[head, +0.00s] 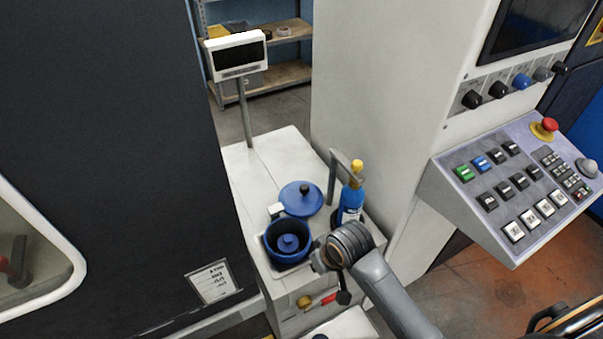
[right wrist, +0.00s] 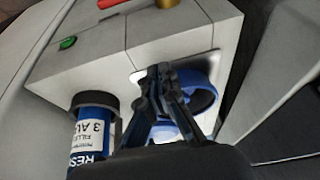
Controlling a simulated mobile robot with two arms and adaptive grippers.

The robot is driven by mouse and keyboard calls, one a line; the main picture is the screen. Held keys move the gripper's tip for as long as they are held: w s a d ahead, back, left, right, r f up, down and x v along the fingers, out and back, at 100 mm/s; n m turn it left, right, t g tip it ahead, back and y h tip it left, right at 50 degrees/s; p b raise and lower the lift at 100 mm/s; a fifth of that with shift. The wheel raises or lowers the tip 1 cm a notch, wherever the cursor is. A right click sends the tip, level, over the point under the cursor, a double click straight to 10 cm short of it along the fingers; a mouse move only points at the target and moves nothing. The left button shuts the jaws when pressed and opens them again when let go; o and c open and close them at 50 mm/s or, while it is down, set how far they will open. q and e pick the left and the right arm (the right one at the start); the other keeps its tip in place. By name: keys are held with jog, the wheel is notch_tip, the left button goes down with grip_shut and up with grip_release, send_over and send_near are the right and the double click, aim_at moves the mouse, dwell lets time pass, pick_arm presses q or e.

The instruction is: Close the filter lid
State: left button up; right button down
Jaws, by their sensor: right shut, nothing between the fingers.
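The blue filter pot (head: 272,246) stands open on the white cabinet, and its inside with a blue centre piece shows. The round blue lid (head: 301,204) with a black knob lies tilted back behind the pot, apart from its mouth. My right gripper (head: 318,262) is at the pot's right side; my own wrist partly hides it in the head view. In the right wrist view my right gripper (right wrist: 157,73) is shut and empty, in front of the blue pot rim (right wrist: 207,98). I cannot tell whether it touches the pot. My left gripper is not in view.
A blue bottle (head: 350,205) with a yellow cap stands close right of the pot, beside a grey post. The labelled blue bottle (right wrist: 90,135) is left of the gripper in the wrist view. A red handle (head: 328,298) is on the cabinet front. The cabinet top behind is clear.

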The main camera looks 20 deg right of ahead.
jog(key=w+r, duration=0.3)
jog(key=w, duration=0.5)
jog(key=w+r, duration=0.4)
jog(key=w, duration=0.3)
notch_tip(320, 180, up, 7)
jog(key=m+h, duration=0.1)
jog(key=m, duration=0.1)
send_over(299, 185)
jog(key=s, duration=0.1)
jog(key=p+x, duration=0.1)
jog(key=x, duration=0.7)
jog(key=shift+w+d+f, duration=0.1)
jog(key=shift+w+f, duration=0.05)
jog(key=shift+f, duration=0.2)
jog(key=shift+f+p, duration=0.25)
jog(key=shift+p, duration=0.05)
jog(key=s, duration=0.1)
jog(key=s+p, duration=0.1)
jog(key=p, duration=0.1)
jog(key=shift+s+d+f+n, duration=0.2)
jog(key=shift+s+f+n, duration=0.1)
jog(key=shift+s, duration=0.1)
jog(key=shift+s+f+p, duration=0.15)
jog(key=shift+s+p, duration=0.15)
jog(key=shift+s, duration=0.2)
jog(key=shift+w, duration=0.1)
